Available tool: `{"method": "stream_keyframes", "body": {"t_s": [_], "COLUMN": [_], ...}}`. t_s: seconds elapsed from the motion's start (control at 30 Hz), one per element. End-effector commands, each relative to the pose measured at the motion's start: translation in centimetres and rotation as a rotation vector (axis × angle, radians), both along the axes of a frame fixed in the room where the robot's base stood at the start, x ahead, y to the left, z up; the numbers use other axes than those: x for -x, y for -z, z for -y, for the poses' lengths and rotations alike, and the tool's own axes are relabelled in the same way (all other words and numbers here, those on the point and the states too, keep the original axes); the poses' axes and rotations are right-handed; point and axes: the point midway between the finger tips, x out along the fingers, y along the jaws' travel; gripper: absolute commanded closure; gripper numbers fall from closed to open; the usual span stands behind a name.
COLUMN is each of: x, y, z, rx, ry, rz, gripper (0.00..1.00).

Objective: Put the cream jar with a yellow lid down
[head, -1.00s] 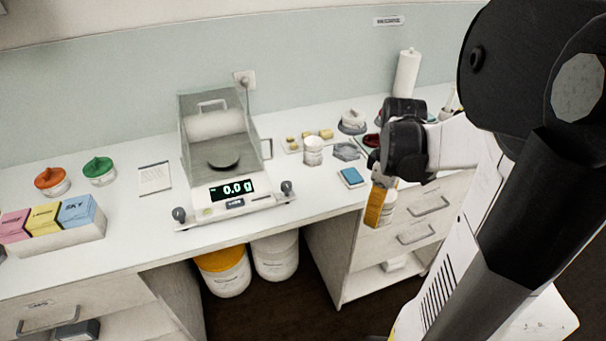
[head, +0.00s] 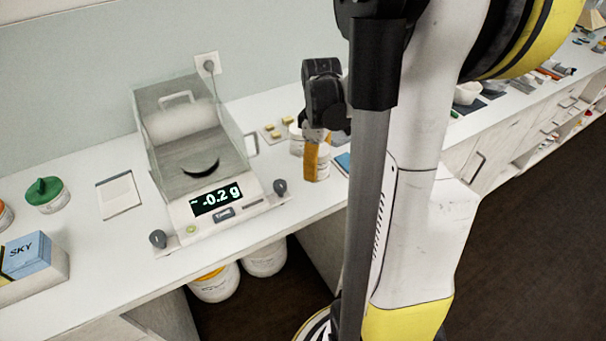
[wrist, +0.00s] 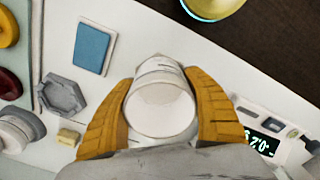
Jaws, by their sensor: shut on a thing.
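My gripper (head: 316,160) has its orange fingers shut on a white jar (head: 323,168), to the right of the scale. In the wrist view, the same jar (wrist: 160,108) sits between the two fingers, its pale round top facing the camera. I see no yellow lid on it. The white counter (head: 120,255) shows around it in the wrist view; I cannot tell whether the jar touches it. A second white jar (head: 296,138) stands just behind my gripper, partly hidden.
The scale (head: 225,208) with its clear shield stands left of my gripper and reads -0.2 g. A blue pad (wrist: 93,48), a grey hexagonal dish (wrist: 62,94) and small yellow blocks (head: 273,131) lie near the jar. A green-lidded jar (head: 46,194) stands at the left.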

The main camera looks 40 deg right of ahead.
Motion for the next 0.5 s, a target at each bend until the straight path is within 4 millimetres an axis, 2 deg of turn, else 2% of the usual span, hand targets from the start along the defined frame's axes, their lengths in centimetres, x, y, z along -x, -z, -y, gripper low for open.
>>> {"method": "stream_keyframes", "body": {"t_s": [0.03,0.17,0.27,0.5], "x": [-0.8,-1.9,-2.0,-2.0], "y": [0.7,1.2,1.8,5.3], "z": [-0.1,-0.3,-0.3,-0.3], "rx": [0.0,0.0,0.0,0.0], "ry": [-0.001,-0.001,0.001,0.001], "rz": [0.0,0.0,0.0,0.0], "gripper": [0.77,0.77,0.77,0.77]}}
